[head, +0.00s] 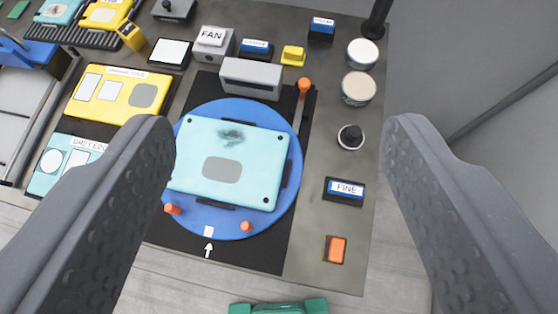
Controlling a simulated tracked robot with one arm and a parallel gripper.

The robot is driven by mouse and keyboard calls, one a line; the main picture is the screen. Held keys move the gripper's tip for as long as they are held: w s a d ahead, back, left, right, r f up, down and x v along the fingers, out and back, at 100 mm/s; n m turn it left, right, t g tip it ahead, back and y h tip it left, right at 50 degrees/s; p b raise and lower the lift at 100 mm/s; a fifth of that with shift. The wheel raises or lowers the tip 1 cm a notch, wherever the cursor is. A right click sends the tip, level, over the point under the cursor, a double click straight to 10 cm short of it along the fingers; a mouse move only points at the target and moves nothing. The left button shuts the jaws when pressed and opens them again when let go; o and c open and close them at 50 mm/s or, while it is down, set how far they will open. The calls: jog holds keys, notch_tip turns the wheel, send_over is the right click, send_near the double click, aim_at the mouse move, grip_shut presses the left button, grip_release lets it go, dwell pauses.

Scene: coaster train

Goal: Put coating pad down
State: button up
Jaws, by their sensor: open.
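My gripper (275,140) is open, its two grey fingers wide apart at left and right with nothing between the tips. No pad is in it. Which piece is the coating pad I cannot tell for sure. A blue block labelled FINE (346,190) sits in a dark holder on the right of the grey bench (320,215). A similar blue block (322,27) sits in a holder at the back, and another (256,47) beside the FAN box; their labels are too small to read surely. An orange block (336,249) sits in a dark holder near the front right.
A light blue plate (203,140) with a dark smudge lies on a blue turntable (291,193) with orange pegs. Round pots (361,87) and a black-knobbed piece (351,136) stand on the right. Yellow and blue trays (119,92) lie left. A black post (377,20) rises at the back.

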jog(key=s+a+r+t, duration=0.2)
jog(key=s+r, duration=0.1)
jog(key=r, duration=0.3)
jog(key=s+a+r+t, duration=0.1)
jog(key=s+r+t, duration=0.1)
jog(key=r, duration=0.5)
jog(key=shift+s+a+n+y, duration=0.3)
jog(key=shift+s+a+n, duration=0.1)
jog(key=shift+s, duration=0.2)
